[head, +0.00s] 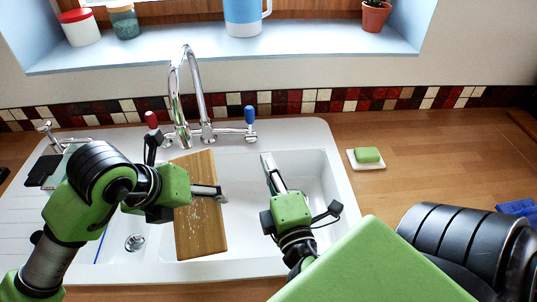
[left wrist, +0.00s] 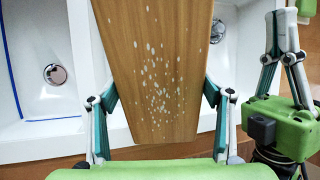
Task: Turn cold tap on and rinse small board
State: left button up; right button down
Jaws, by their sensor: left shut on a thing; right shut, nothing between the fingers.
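The small wooden board (head: 196,230) is held upright over the sink, near the divider between the basins. White specks dot its face, clearest in the left wrist view (left wrist: 155,85). My left gripper (head: 208,190) is shut on the board, one finger along each side. The chrome tap (head: 190,90) stands behind the sink with a red-topped handle (head: 151,120) on the left and a blue-topped handle (head: 249,116) on the right. My right gripper (head: 267,160) is shut and empty over the right basin, in front of and below the blue handle, apart from it. I cannot make out running water.
The white double sink (head: 325,150) has a left drain (head: 135,242) and a drainboard on the left. A green soap (head: 367,155) lies on a white dish on the right worktop. A blue cloth (head: 515,207) lies far right. The windowsill (head: 310,45) holds jars, a jug and a potted plant.

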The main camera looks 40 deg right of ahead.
aim_at(178, 233)
pick_arm(q)
jog(key=shift+s+a+b, duration=0.15)
jog(key=shift+s+a, duration=0.4)
jog(key=shift+a, duration=0.65)
jog(key=shift+s+a+b, duration=0.2)
jog(key=shift+s+a, duration=0.3)
jog(key=shift+a, duration=0.7)
jog(key=shift+s+a+b, duration=0.15)
jog(key=shift+s+a, duration=0.4)
jog(key=shift+a, duration=0.65)
jog(key=s+a+r+p, duration=0.1)
jog(key=s+a+r, duration=0.1)
jog(key=a+r, duration=0.2)
jog(key=shift+a+p, duration=0.3)
jog(key=shift+p, duration=0.05)
jog(key=shift+r, duration=0.1)
